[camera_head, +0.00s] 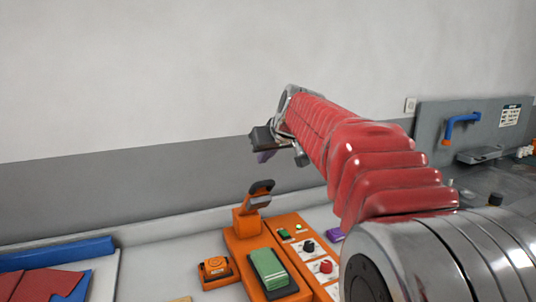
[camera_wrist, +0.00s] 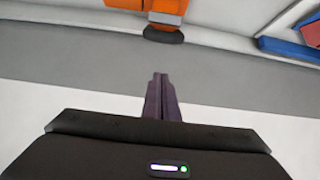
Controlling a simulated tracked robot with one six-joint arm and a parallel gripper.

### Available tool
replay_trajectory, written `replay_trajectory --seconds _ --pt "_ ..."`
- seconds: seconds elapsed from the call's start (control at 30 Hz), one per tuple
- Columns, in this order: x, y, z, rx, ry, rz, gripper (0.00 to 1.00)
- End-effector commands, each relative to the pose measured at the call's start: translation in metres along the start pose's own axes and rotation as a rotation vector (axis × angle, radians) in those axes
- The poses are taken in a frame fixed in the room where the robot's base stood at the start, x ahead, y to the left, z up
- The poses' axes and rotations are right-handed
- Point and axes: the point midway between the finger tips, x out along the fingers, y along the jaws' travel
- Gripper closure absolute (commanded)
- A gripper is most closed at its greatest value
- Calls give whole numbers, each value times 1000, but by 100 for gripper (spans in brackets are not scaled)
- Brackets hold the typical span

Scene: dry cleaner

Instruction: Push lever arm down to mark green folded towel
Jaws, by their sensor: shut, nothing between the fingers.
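An orange machine (camera_head: 246,250) stands on the counter in the head view. Its lever arm (camera_head: 262,188), with a dark handle, is raised and tilted at the back. The green folded towel (camera_head: 268,267) lies flat on a dark plate in front of the lever. My gripper (camera_head: 264,156) is in the air above and behind the machine, apart from the lever. In the wrist view its purple fingers (camera_wrist: 161,98) are together with nothing between them. At the top edge there, part of the orange machine (camera_wrist: 150,7) and a dark rounded end (camera_wrist: 164,35) show.
A control panel with a black knob (camera_head: 308,247) and a red knob (camera_head: 326,267) is right of the towel. A small orange device (camera_head: 215,268) sits left. Red cloth (camera_head: 40,284) and a blue bar (camera_head: 60,254) lie farther left. The wall is behind.

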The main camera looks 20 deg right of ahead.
Motion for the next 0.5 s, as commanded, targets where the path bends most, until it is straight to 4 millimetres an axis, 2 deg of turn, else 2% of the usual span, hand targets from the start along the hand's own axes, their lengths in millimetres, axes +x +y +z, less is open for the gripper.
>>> replay_trajectory --seconds 0.1,0.3,0.43,0.5 --pt "19 0 1 0 -2 -1 100" --pt "42 -1 0 0 -2 -1 100" --pt "56 -1 1 0 -2 -1 100" --pt "53 0 4 0 0 0 100"
